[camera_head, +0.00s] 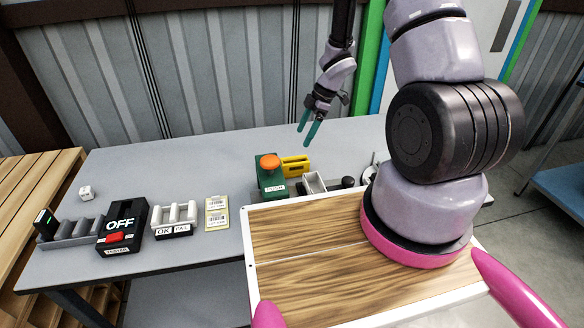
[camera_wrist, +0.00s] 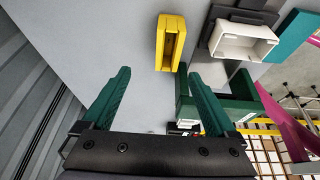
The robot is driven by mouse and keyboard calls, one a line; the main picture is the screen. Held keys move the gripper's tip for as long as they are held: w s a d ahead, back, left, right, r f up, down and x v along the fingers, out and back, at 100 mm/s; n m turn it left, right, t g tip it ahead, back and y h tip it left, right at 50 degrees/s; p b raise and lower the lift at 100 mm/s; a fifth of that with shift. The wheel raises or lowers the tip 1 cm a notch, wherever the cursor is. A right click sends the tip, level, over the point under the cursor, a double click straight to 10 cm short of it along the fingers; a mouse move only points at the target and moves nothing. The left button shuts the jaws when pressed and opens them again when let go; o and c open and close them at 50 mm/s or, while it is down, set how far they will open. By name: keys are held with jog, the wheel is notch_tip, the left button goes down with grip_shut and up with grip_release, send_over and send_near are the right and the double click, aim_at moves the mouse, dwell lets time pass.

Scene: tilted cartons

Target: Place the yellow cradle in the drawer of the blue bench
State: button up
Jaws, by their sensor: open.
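The yellow cradle (camera_head: 295,165) lies on the grey table, just right of and behind a green box with an orange button. In the wrist view the yellow cradle (camera_wrist: 170,42) is a slotted block beyond my fingertips. My gripper (camera_head: 307,134) is open and empty, with teal fingers pointing down above the table behind the cradle. In the wrist view the fingers of my gripper (camera_wrist: 153,72) are spread and apart from the cradle. A blue bench top (camera_head: 562,186) shows in part at the right edge; no drawer of it can be made out.
The green button box (camera_head: 270,178) stands close beside the cradle. A white-grey open holder (camera_head: 314,182) is to the right. An OFF tester (camera_head: 121,229), a grey rack (camera_head: 72,233), an OK/FAIL tray (camera_head: 173,217) and labels (camera_head: 216,212) lie left. The back left of the table is mostly clear.

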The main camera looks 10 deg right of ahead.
send_over(295, 162)
jog(key=d, duration=0.1)
notch_tip(295, 162, down, 6)
jog(key=shift+s+d+r, duration=0.1)
jog(key=shift+s, duration=0.05)
jog(key=x, duration=0.5)
jog(key=shift+s+d, duration=0.25)
jog(key=shift+s, duration=0.15)
grip_shut()
